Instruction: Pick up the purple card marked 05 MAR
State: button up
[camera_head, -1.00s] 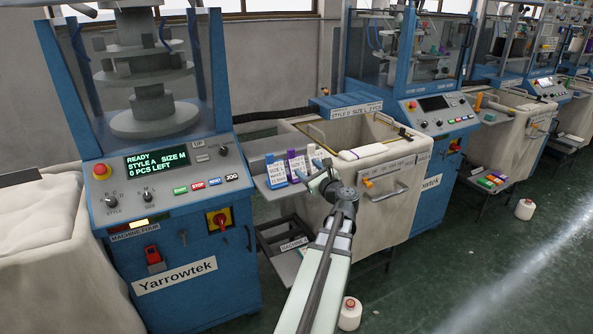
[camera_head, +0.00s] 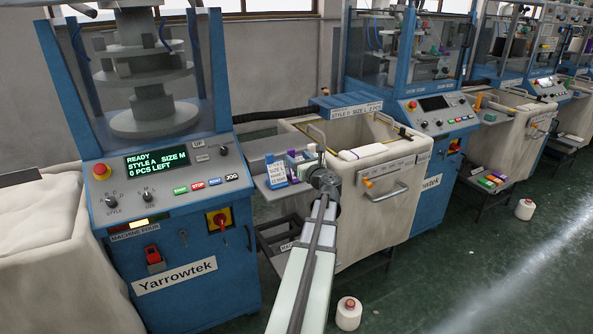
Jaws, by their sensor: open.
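A purple card (camera_head: 292,157) stands upright on the small grey shelf (camera_head: 262,190) beside the machine, just right of a blue card (camera_head: 275,170). Its lower part is hidden and its print is too small to read. My gripper (camera_head: 305,164) is open, at the right side of the purple card and in front of it in the picture. I cannot tell whether the fingers are around the card or touching it.
The blue card stands close on the left. A cream bin (camera_head: 350,217) with a metal handle is right of the shelf. The blue Yarrowtek machine (camera_head: 190,272) is on the left. A white cone (camera_head: 348,313) stands on the floor.

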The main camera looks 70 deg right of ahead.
aim_at(292, 152)
jog(key=shift+x, duration=2.85)
grip_shut()
